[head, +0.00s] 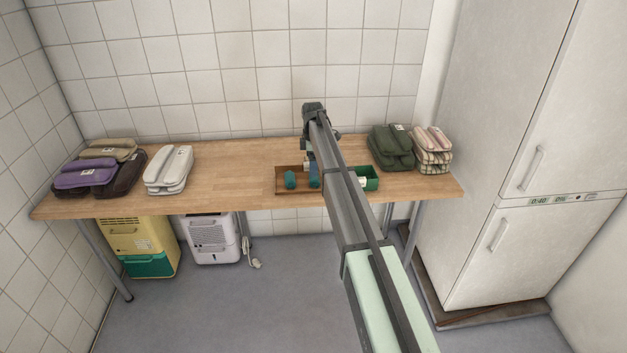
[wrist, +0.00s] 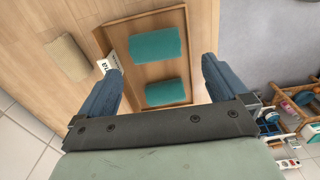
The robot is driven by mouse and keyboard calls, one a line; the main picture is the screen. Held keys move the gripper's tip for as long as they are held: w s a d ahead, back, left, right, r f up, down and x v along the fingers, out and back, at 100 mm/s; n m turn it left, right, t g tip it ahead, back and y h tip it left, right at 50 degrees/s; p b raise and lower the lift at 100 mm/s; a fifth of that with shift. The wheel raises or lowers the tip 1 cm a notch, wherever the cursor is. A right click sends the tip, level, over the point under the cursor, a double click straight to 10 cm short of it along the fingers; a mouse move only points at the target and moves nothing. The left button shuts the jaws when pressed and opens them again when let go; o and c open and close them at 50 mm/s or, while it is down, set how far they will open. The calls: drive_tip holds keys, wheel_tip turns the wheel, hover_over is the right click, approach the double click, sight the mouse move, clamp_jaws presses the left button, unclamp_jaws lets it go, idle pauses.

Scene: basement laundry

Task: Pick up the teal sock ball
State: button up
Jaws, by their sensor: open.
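A shallow wooden tray (head: 279,171) on the table holds two teal rolled pieces; either could be the teal sock ball. One teal roll (head: 290,180) lies in the tray's left part and another, bluer in this view (head: 313,176), lies beside my arm. In the wrist view, one teal roll (wrist: 155,44) lies beyond my fingertips and a second teal roll (wrist: 163,92) shows between the fingers, below them. My gripper (wrist: 162,66) is open and empty above the tray. In the head view my arm hides part of the tray.
A green box (head: 371,183) stands right of the tray. A white labelled piece (wrist: 109,63) is at the tray's edge, with a beige block (wrist: 68,56) outside it. Folded stacks, white (head: 169,170) and dark green (head: 391,147), stand on the table (head: 230,175). Bare wood lies left of the tray.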

sight(313, 179)
drive_tip(key=shift+w+d+f, duration=0.1)
drive_tip(key=shift+w+f, duration=0.05)
drive_tip(key=shift+f, duration=1.3)
drive_tip(key=shift+w+d+f, duration=0.1)
drive_tip(key=shift+w+f, duration=0.05)
drive_tip(key=shift+f, duration=1.3)
drive_tip(key=shift+c, duration=0.4)
drive_tip(key=c, duration=1)
drive_tip(key=shift+o, duration=0.2)
